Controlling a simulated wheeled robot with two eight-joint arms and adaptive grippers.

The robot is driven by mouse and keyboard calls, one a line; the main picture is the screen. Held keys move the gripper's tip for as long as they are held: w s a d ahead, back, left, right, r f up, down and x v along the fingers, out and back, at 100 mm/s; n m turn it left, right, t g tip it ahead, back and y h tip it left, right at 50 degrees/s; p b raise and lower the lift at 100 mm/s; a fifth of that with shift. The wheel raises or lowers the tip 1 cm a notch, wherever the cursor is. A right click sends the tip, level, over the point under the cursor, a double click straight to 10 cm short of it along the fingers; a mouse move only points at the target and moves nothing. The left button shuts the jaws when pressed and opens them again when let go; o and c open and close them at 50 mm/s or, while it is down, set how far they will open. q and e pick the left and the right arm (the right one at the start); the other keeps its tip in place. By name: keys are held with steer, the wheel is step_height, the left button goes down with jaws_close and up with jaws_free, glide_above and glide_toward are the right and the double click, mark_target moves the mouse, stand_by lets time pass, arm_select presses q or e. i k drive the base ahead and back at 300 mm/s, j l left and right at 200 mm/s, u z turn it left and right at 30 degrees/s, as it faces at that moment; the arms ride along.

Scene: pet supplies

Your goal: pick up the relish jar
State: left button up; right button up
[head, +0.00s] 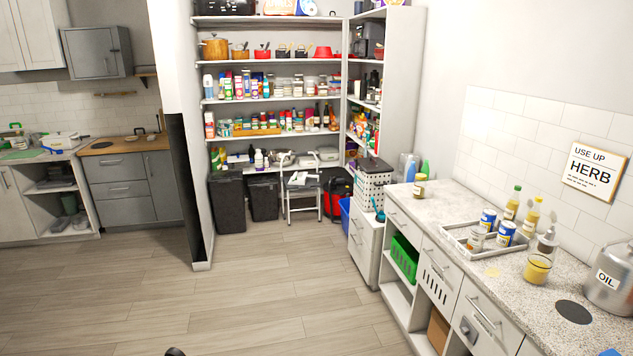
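A small jar (419,184) with a yellowish lid and a label stands upright at the far end of the speckled counter (400,196) on the right. It looks like the relish jar, but its label is too small to read. Nothing touches it. Neither of my grippers can be made out. A small dark tip shows at the bottom edge, left of the middle, and I cannot tell what it is.
On the counter, a white tray (462,245) holds several cans. Bottles, a yellow-filled glass jar (537,268) and a metal oil canister (608,280) stand nearby. A white perforated basket (374,182) stands beyond the counter's far end. The wooden floor (270,290) is clear.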

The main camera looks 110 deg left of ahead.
mark_target(421, 182)
steer(key=u, duration=2.85)
steer(key=i+z, duration=0.1)
steer(key=z, duration=0.25)
steer(key=j+z, duration=0.15)
steer(key=z, duration=0.2)
steer(key=i+j+z, duration=0.1)
steer(key=z, duration=0.2)
steer(key=i+j+z, duration=0.2)
steer(key=j, duration=0.15)
steer(key=i+j+z, duration=0.15)
steer(key=j, duration=0.2)
steer(key=i+j+z, duration=0.2)
steer(key=j, duration=0.2)
steer(key=j+z, duration=0.2)
steer(key=j, duration=0.2)
steer(key=i+j+z, duration=0.15)
steer(key=j, duration=0.25)
steer(key=i+j, duration=0.1)
steer(key=j, duration=1)
steer(key=i+j+z, duration=0.15)
steer(key=j, duration=2)
steer(key=i, duration=0.6)
